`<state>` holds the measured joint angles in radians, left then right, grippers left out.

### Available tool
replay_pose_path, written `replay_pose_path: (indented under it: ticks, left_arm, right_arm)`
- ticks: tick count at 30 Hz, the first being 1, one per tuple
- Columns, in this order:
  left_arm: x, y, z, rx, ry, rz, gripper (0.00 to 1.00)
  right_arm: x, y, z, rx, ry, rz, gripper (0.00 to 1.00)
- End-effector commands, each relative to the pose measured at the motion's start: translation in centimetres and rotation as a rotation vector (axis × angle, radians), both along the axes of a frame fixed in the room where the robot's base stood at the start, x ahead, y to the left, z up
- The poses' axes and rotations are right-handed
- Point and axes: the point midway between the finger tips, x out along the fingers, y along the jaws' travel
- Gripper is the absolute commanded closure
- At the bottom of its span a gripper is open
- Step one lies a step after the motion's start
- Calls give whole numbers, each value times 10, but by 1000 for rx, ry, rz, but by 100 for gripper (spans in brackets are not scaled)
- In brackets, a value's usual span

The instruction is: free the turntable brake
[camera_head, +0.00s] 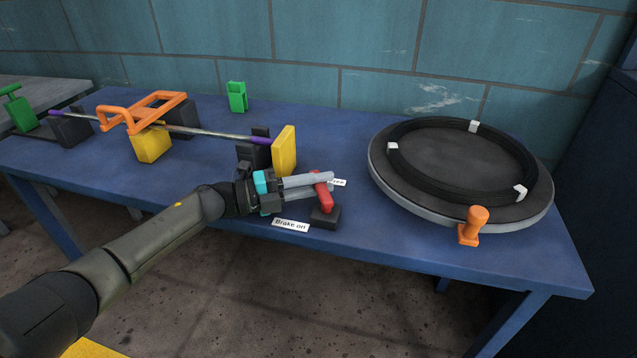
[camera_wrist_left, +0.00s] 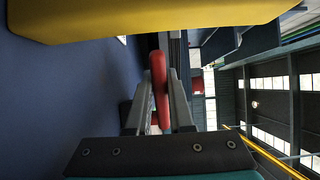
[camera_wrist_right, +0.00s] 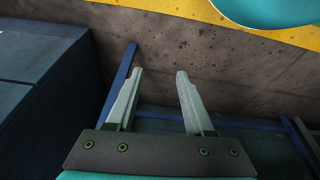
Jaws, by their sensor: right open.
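The brake is a red lever (camera_head: 323,196) on a small black base (camera_head: 325,219) near the table's front edge. A white "Brake on" label (camera_head: 290,225) lies in front and left of it; a second label (camera_head: 338,182) behind is partly hidden. My left gripper (camera_head: 320,183) has its fingers on both sides of the lever and looks closed on it. In the left wrist view the red lever (camera_wrist_left: 158,85) fills the gap between the fingers. The turntable (camera_head: 460,178) is at the right, carrying a black coil. My right gripper (camera_wrist_right: 160,72) is open and empty.
An orange peg (camera_head: 473,225) stands at the turntable's front rim. Left of my left gripper are a yellow block (camera_head: 285,150), a rod (camera_head: 215,134) with an orange frame (camera_head: 145,110), and dark supports. A green holder (camera_head: 237,97) stands at the back.

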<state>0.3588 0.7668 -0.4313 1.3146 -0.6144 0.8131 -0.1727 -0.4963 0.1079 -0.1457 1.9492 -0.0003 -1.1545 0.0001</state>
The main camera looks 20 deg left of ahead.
Motion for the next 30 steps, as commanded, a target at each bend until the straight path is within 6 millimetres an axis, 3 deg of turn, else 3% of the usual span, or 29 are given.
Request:
replay_pose_path:
  ticks: [1,8,18,23,30]
  left_arm:
    - [-1,-1,0,-1,1,-3,76]
    - [0,-1,0,0,0,-1,50]
    - [-3,4,0,0,2,1,50]
    - [-18,23,0,2,4,2,50]
    - [-53,70,0,3,6,3,50]
  right_arm:
    - [0,0,0,0,0,0,47]
    - [0,0,0,0,-1,0,47]
    - [0,0,1,1,-2,0,47]
    - [-7,-2,-12,-5,25,0,47]
    - [-18,-3,-31,-9,54,2,47]
